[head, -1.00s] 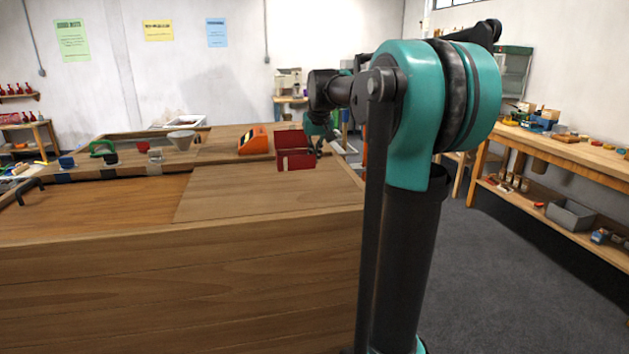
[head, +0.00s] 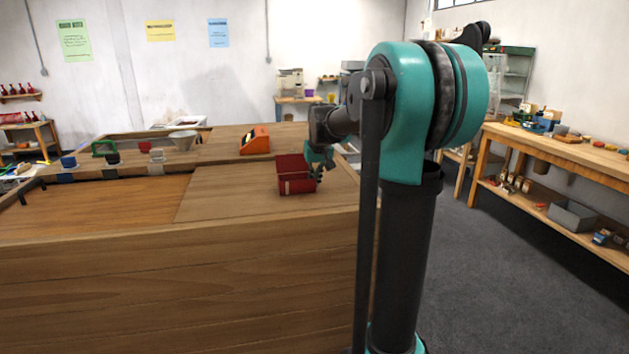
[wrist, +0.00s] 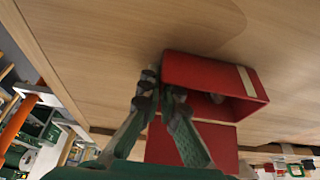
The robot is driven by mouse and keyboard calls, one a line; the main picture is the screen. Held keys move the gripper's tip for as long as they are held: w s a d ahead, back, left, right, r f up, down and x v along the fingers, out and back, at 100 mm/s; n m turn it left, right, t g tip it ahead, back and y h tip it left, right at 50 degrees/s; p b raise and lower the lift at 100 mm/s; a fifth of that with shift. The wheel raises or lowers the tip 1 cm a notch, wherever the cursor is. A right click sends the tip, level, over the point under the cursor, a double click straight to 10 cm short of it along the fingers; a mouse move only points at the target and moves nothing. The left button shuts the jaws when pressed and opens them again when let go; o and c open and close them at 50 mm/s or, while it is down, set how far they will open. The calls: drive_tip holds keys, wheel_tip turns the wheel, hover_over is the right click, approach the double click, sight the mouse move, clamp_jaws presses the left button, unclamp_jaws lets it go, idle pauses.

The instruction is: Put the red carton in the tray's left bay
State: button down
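The red carton (head: 293,176) is an open box with a pale strip, low over or on the near wooden counter in the head view. In the wrist view the carton (wrist: 205,75) shows its open mouth and a red flap, with something pale and round inside. My gripper (head: 318,168) is at the carton's right side in the head view. In the wrist view my gripper (wrist: 160,85) has its fingers close together at the carton's left edge, pinching it. I cannot tell whether the carton touches the counter.
An orange device (head: 255,140) stands behind the carton. The wooden counter (head: 225,200) is clear left of the carton. A workbench (head: 560,150) stands at the right.

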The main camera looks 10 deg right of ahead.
drive_tip(key=c, duration=1.7)
unclamp_jaws()
